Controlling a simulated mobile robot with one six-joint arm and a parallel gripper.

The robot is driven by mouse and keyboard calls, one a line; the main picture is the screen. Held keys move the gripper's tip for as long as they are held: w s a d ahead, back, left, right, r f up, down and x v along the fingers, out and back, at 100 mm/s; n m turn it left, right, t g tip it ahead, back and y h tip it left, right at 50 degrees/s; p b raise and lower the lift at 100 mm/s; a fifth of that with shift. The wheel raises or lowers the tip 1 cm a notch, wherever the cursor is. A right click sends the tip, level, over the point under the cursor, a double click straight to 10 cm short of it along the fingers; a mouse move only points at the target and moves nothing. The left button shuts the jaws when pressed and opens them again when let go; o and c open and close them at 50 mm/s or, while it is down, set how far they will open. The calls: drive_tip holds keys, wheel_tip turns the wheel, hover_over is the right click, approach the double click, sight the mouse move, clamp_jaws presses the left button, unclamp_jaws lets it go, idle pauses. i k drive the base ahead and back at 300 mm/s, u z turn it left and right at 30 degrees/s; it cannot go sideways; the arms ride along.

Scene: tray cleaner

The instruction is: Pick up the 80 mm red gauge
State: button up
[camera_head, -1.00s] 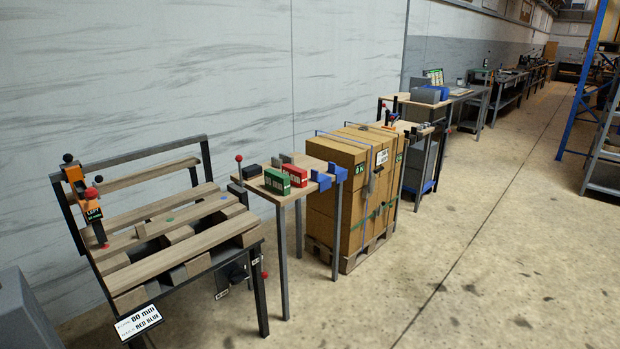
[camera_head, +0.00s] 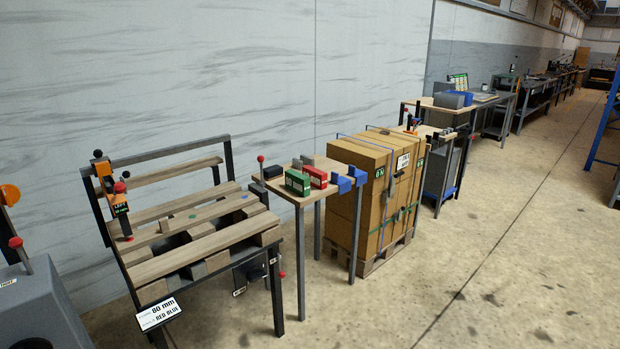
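A red block-shaped gauge (camera_head: 315,177) lies on a small wooden-topped table (camera_head: 302,198). It sits just behind and to the right of a green block (camera_head: 297,183). Any size marking on the red block is too small to read. Blue holders (camera_head: 343,184) are fixed at the table's right edge, beside the red block. A dark block (camera_head: 272,172) lies at the table's back left. My gripper is not in view.
A slatted wooden pallet bench (camera_head: 195,230) stands left of the table, with a sign (camera_head: 160,314) reading "80 mm" and "RED BLUE". Strapped cardboard boxes (camera_head: 365,195) stand close on the right. A grey machine (camera_head: 35,305) is at lower left. Open concrete floor lies in front and right.

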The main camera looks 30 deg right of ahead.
sight(319, 178)
drive_tip(key=u, duration=0.05)
drive_tip(key=i, duration=0.9)
drive_tip(key=z, duration=0.05)
